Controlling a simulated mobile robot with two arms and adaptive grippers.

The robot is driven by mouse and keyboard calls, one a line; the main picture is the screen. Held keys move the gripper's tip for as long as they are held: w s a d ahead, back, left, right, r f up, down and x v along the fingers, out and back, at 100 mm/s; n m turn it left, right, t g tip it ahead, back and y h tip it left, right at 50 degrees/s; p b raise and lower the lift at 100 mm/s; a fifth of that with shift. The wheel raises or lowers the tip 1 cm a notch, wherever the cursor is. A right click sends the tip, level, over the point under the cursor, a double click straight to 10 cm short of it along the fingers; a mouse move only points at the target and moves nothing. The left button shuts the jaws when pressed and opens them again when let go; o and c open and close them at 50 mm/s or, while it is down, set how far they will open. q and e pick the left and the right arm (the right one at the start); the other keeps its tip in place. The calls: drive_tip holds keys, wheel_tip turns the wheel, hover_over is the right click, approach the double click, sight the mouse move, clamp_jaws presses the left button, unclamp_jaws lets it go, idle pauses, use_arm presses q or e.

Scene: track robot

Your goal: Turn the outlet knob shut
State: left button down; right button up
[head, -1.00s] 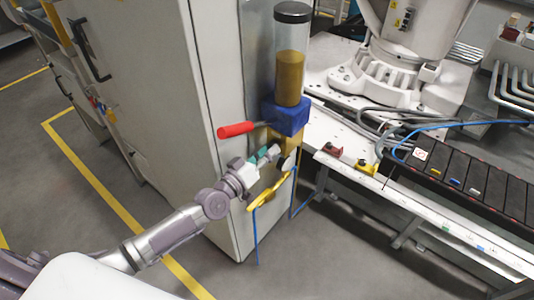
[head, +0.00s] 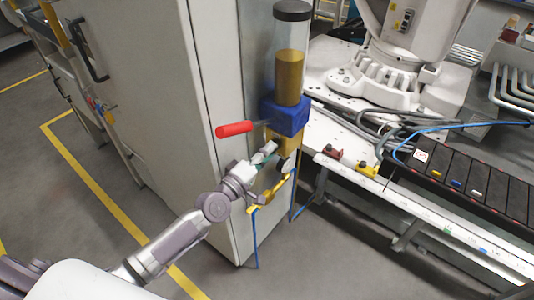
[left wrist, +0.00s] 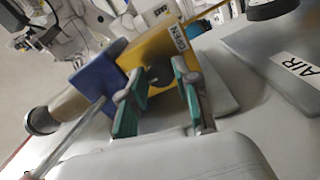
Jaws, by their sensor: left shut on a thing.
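A clear cylinder of amber liquid (head: 290,72) stands on a blue block (head: 285,116), with a yellow block (head: 284,143) below it on the cabinet's side. My left gripper (head: 270,160) is at the front of the yellow block. In the left wrist view the teal-padded fingers (left wrist: 158,98) are closed on the small dark outlet knob (left wrist: 154,88), in front of the labelled yellow block (left wrist: 165,52). The knob is mostly hidden by the fingers, so its angle cannot be told. My right gripper is not in view.
A red lever handle (head: 235,129) sticks out left from the blue block, above my gripper. A yellow part (head: 268,192) and blue hoses hang below. The grey cabinet (head: 205,120) is close on the left. A white bench (head: 345,130) is at right.

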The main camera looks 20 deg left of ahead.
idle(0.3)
use_arm(q)
drive_tip(key=c, duration=0.8)
unclamp_jaws()
drive_tip(key=shift+s+a, duration=0.1)
drive_tip(key=v, duration=1.1)
drive_tip(key=shift+s+a, duration=0.1)
drive_tip(key=shift+s, duration=0.3)
drive_tip(key=shift+f, duration=0.1)
